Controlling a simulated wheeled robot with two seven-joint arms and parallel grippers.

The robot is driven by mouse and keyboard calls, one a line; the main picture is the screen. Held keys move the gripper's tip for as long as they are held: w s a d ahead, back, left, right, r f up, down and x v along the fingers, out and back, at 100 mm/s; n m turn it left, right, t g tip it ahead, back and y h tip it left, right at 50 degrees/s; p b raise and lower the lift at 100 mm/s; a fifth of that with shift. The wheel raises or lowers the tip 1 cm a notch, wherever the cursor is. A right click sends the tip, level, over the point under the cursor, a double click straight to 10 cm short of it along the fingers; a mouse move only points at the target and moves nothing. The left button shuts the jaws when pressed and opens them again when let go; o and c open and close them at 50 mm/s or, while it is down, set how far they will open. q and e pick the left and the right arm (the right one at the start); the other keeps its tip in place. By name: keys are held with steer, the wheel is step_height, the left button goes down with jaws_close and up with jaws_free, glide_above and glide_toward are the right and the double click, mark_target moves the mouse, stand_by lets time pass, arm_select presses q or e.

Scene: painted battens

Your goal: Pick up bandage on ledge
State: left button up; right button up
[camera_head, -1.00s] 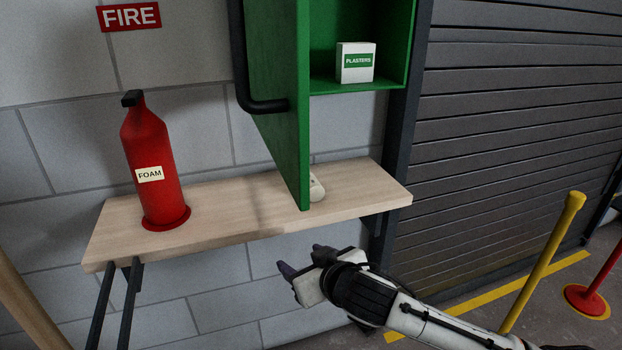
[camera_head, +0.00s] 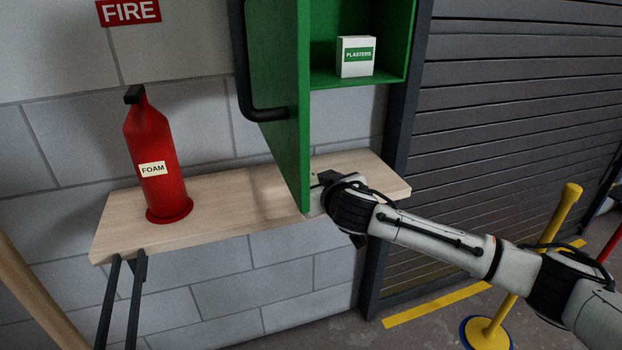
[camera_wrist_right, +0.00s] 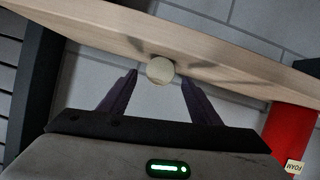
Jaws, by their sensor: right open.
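The bandage (camera_wrist_right: 160,70) is a small pale cream roll on the wooden ledge (camera_head: 230,210). In the right wrist view its round end shows at the ledge, between my two dark fingers and close to their tips. In the head view the green door and my gripper hide it. My right gripper (camera_head: 320,192) is at the ledge's front edge, just right of the door's lower corner; its spread fingers (camera_wrist_right: 160,78) also show in the wrist view. I cannot tell whether either finger touches the bandage. My left gripper is out of view.
The open green cabinet door (camera_head: 277,110) hangs down close to the gripper. A white plasters box (camera_head: 356,57) stands in the cabinet. A red foam extinguisher (camera_head: 155,165) stands on the ledge's left part. A yellow post (camera_head: 535,255) stands at right.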

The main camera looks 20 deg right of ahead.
mark_target(315, 181)
steer(key=shift+x, duration=1.6)
steer(key=shift+d, duration=0.1)
steer(key=c, duration=1.1)
